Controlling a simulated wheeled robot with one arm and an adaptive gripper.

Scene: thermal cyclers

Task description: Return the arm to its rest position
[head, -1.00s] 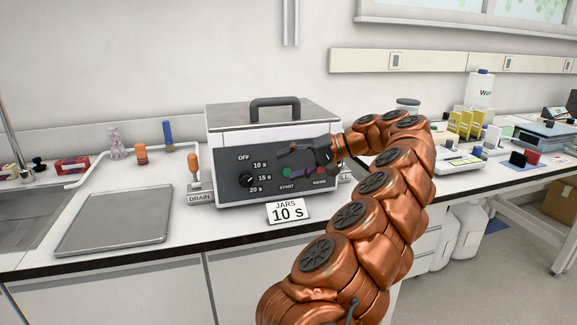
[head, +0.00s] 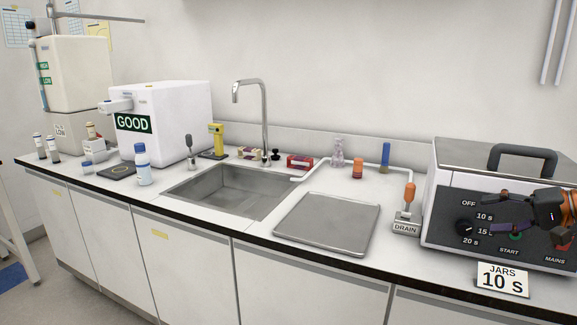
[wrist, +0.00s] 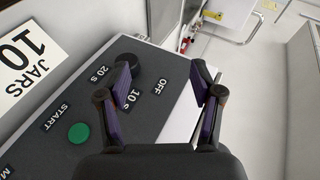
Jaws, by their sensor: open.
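My gripper (head: 500,225) is at the right edge of the head view, in front of the control panel of a grey and white machine (head: 480,155) with a lidded top and black handle. In the wrist view my gripper (wrist: 163,78) has its two dark, purple-padded fingers spread apart with nothing between them. The panel lies just behind the fingers, with the black dial (wrist: 125,60) near the left fingertip and a green START button (wrist: 79,133) to the lower left. I cannot tell whether a finger touches the panel. Most of my arm is out of view.
A "JARS 10 S" card (head: 502,280) stands before the machine. To its left are an orange-handled drain valve (head: 408,205), a metal tray (head: 328,225) and a sink (head: 228,190). A white box marked GOOD (head: 170,120) and bottles stand further left.

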